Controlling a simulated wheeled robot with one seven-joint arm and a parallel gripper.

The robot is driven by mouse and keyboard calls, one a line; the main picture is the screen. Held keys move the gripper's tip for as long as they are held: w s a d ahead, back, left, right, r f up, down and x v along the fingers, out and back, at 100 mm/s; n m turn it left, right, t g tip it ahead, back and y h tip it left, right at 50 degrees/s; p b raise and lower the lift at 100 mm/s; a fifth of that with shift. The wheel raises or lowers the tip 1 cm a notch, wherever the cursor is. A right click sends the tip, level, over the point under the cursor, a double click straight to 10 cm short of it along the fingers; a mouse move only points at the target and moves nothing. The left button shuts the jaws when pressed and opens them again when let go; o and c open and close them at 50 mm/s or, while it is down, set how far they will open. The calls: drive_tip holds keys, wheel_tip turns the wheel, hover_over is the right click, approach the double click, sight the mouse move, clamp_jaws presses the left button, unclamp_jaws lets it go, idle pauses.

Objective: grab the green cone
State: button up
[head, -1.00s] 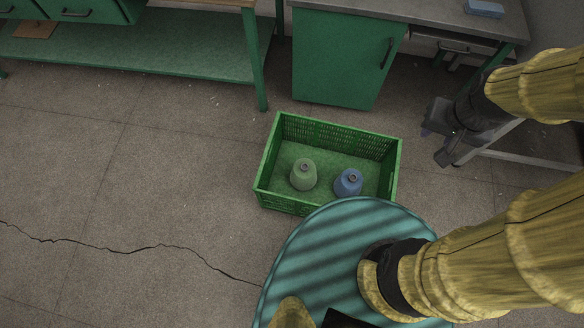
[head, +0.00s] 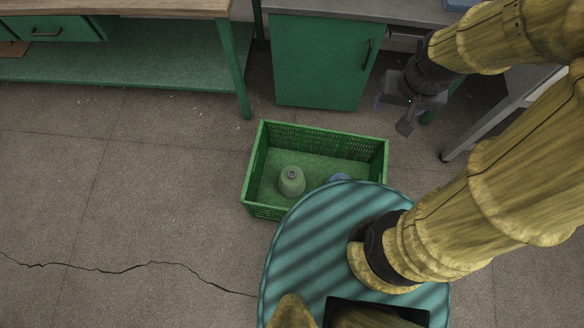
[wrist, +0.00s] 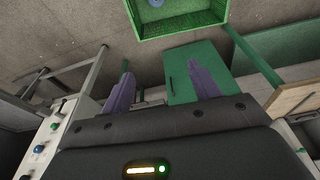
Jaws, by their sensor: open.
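The green cone (head: 291,181) stands upright inside the green crate (head: 256,165) on the floor, left of the crate's middle. A blue cone (head: 340,178) is to its right, mostly hidden behind my round base. In the wrist view the crate (wrist: 180,25) shows at the top edge with part of the blue cone (wrist: 156,2); the green cone is out of that view. My gripper (head: 404,116) is open and empty, above and to the right of the crate, well apart from the cone. Its two purplish fingers (wrist: 164,86) are spread in the wrist view.
A green cabinet (head: 322,62) stands behind the crate, and a workbench with a lower green shelf (head: 150,65) is at the back left. A grey metal frame (head: 490,120) stands at the right. The floor left of the crate is clear, with a crack.

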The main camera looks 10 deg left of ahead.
sight(292, 180)
drive_tip(key=o, duration=0.7)
drive_tip(key=shift+g, duration=0.3)
drive_tip(key=f+b, duration=0.1)
drive_tip(key=f, duration=0.1)
drive_tip(key=w+f+b, duration=0.1)
drive_tip(key=f, duration=0.1)
drive_tip(key=shift+w+a+b, duration=0.15)
drive_tip(key=shift+b, duration=0.15)
drive_tip(key=shift+o, duration=0.2)
drive_tip(key=w+f+m+g+y+b, duration=0.1)
drive_tip(key=w+f+b, duration=0.3)
drive_tip(key=f+b, duration=0.5)
wheel_tip(292, 180, down, 3)
drive_tip(key=shift+w+a+f+m+g, duration=0.15)
drive_tip(key=shift+w+a+m+g, duration=0.2)
drive_tip(key=shift+g, duration=0.25)
drive_tip(key=w+a+f+m+g+y+b, duration=0.2)
drive_tip(key=f+b, duration=1.1)
drive_tip(key=f, duration=0.8)
drive_tip(key=w+a+f+m+g+y+b, duration=0.2)
drive_tip(key=w+f+y+b, duration=0.3)
drive_tip(key=f+b, duration=0.8)
drive_tip(key=w+a+f+m+g+y+b, duration=0.2)
drive_tip(key=f+b, duration=1.1)
drive_tip(key=f, duration=1.7)
drive_tip(key=w+m+y, duration=0.1)
drive_tip(key=w+y, duration=0.1)
drive_tip(key=shift+f+y, duration=0.2)
drive_tip(key=shift+y, duration=0.1)
drive_tip(key=shift+w, duration=0.1)
